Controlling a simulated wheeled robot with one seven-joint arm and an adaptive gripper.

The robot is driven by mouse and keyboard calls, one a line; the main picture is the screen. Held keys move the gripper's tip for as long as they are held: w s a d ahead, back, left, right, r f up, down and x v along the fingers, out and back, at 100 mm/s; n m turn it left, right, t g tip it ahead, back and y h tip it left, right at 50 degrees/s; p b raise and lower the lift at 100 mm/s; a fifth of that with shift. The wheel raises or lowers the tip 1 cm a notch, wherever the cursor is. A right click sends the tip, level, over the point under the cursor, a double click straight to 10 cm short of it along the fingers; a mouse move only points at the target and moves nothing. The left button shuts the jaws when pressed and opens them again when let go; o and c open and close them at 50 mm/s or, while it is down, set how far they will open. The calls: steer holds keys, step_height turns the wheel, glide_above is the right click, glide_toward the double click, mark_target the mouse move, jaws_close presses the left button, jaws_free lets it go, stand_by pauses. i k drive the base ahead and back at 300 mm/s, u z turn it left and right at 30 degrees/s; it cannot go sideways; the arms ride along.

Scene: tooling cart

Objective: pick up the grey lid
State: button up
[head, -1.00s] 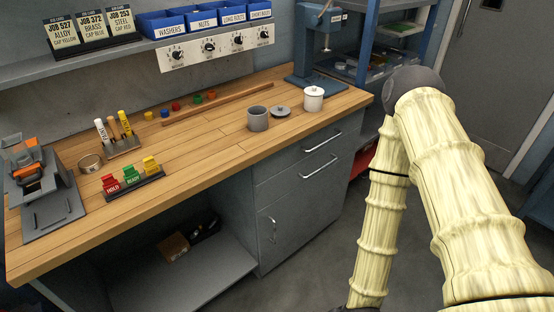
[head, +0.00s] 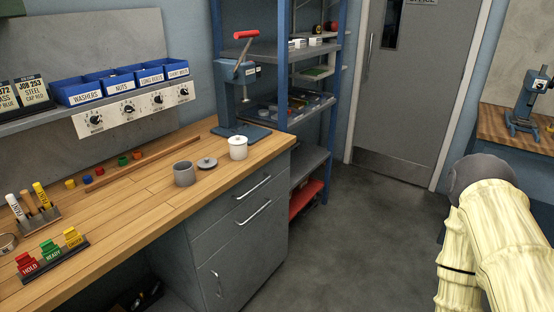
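The grey lid (head: 207,163) lies on the wooden benchtop, knob up, in the head view. It is between an open grey pot (head: 184,175) on its left and a white pot (head: 238,149) with a white lid on its right. It looks apart from both. My arm shows at the lower right, over the floor and well away from the bench. My gripper is out of the picture.
The wooden benchtop (head: 128,191) is clear in front of the pots. A wooden strip (head: 140,163) and small coloured caps lie behind. A blue press (head: 240,95) stands at the bench's far end. A blue shelf rack (head: 331,110) stands beyond. Open floor (head: 345,245) lies to the right.

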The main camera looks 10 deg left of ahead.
mark_target(207, 163)
steer(key=z, duration=0.75)
steer(key=i, duration=2.55)
steer(key=u, duration=4.1)
